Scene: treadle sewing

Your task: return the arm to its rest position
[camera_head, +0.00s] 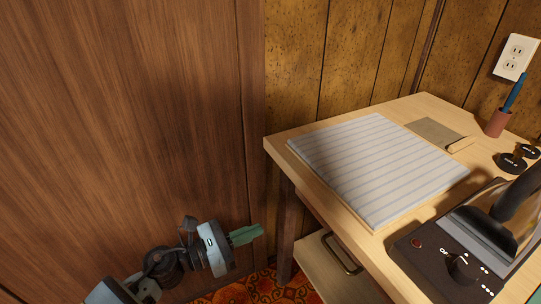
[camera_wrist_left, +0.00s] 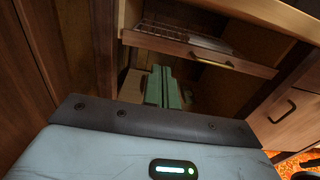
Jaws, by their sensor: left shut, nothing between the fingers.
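My left arm comes in at the bottom left in the head view. Its gripper (camera_head: 247,234) is shut and empty, with green fingers pointing right, in front of the wood panel and left of the desk (camera_head: 279,141). In the left wrist view the shut green fingers (camera_wrist_left: 164,84) lie side by side, with a wooden shelf or open drawer (camera_wrist_left: 200,52) beyond and above them. I cannot tell the exact gap between the fingers and the furniture. My right gripper does not show.
A striped cloth or pad (camera_head: 375,165) lies on the desk. A brown cup (camera_head: 497,123) with a blue stick, a black device with a dial (camera_head: 461,268) and a wall outlet (camera_head: 516,57) are at the right. A handled drawer (camera_head: 330,272) is below. The wood panel (camera_head: 120,130) fills the left.

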